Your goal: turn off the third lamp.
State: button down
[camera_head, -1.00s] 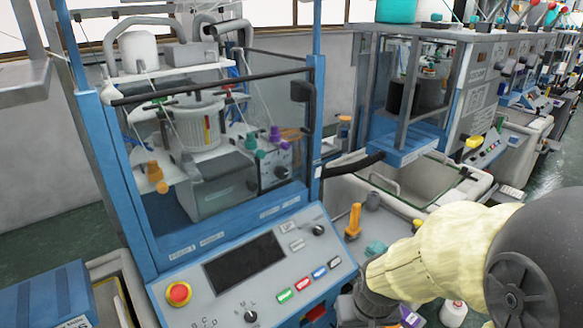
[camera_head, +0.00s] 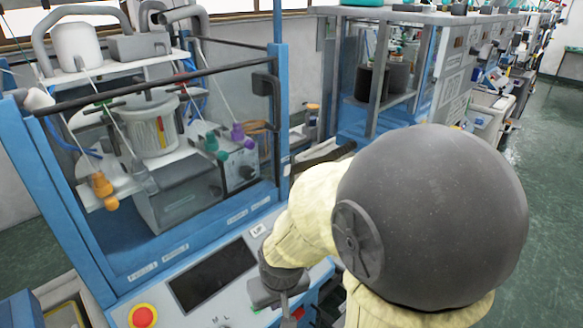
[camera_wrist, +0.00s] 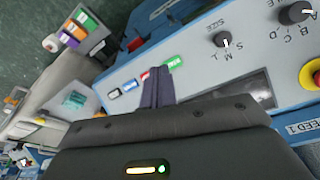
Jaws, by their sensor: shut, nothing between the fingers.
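A red stop button (camera_head: 142,316) sits at the panel's left, beside a dark display (camera_head: 212,275). Knobs (camera_wrist: 222,40) are near the row in the wrist view. The machine's blue frame (camera_head: 281,130) rises behind. Green floor (camera_head: 530,180) is open at right.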

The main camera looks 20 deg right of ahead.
jog(key=m+t+y+p, duration=0.6)
jog(key=m+t+p, duration=0.3)
jog(key=m+t, duration=0.45)
send_near(287, 170)
jog(key=d+r+v, duration=0.1)
jog(key=v, duration=0.7)
jog(key=shift+w+a+r+m+g, duration=0.2)
jog(key=shift+w+m+g, duration=0.1)
jog(key=shift+g, duration=0.15)
jog(key=r+p+x, duration=0.1)
jog(key=p+x, duration=0.4)
jog(key=x, duration=0.9)
jog(key=shift+d, duration=0.15)
